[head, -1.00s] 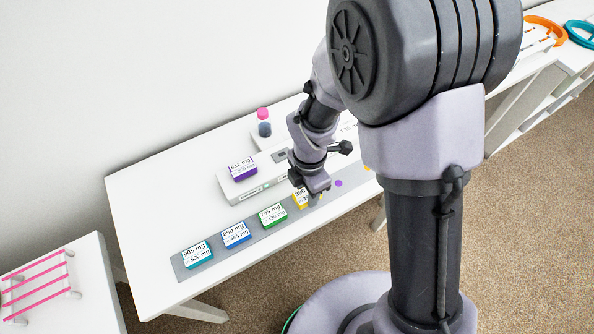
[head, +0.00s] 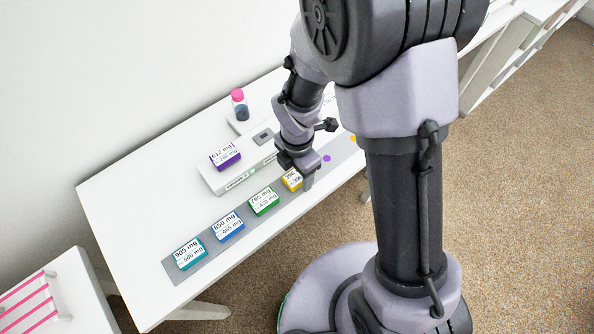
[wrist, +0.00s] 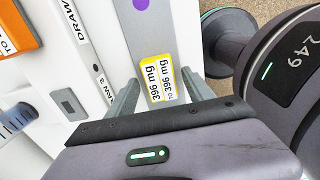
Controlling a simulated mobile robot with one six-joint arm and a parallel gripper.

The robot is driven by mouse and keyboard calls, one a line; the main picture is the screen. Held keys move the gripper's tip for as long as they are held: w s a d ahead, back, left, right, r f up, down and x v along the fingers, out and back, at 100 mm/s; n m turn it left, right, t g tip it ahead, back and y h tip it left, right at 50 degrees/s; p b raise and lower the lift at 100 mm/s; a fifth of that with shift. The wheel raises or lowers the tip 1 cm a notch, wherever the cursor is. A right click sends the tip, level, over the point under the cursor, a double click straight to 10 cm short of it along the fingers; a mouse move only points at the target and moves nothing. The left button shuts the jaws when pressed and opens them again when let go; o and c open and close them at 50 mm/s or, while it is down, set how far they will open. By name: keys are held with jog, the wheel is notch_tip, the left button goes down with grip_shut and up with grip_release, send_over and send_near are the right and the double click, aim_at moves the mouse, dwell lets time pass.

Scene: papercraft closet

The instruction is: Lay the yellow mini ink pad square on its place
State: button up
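The yellow mini ink pad (head: 291,180) has a white label reading 396 mg. It lies on the grey strip (head: 190,271), at the right end of the row of pads. In the wrist view the yellow pad (wrist: 160,78) looks roughly in line with the strip's edges. My gripper (head: 298,172) is low over the strip at this pad. In the wrist view its two fingers (wrist: 162,86) stand on either side of the pad, with a narrow gap showing on each side. Part of the pad is hidden behind my gripper in the head view.
Green (head: 264,201), blue (head: 228,226) and teal (head: 190,253) pads lie left along the strip. Behind are a white drawer unit (head: 212,181) with a purple pad (head: 225,155) and a pink-topped bottle (head: 239,104).

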notch_tip(320, 180, up, 12)
jog(key=p, duration=0.6)
notch_tip(320, 180, up, 10)
jog(key=m+t, duration=0.2)
jog(key=m, duration=0.7)
send_over(297, 175)
jog(key=s+d, duration=0.1)
jog(key=d, duration=0.2)
jog(key=s+d+r+m+t+y, duration=0.1)
jog(key=s+r+m, duration=0.4)
jog(key=m, duration=0.5)
jog(key=s+d+r+m+t+y, duration=0.1)
jog(key=s+r+m, duration=0.4)
jog(key=m, duration=0.5)
jog(key=shift+s+d+r+t, duration=0.2)
jog(key=shift+d+r+t, duration=0.2)
jog(key=shift+d+t, duration=0.5)
jog(key=shift+o, duration=0.5)
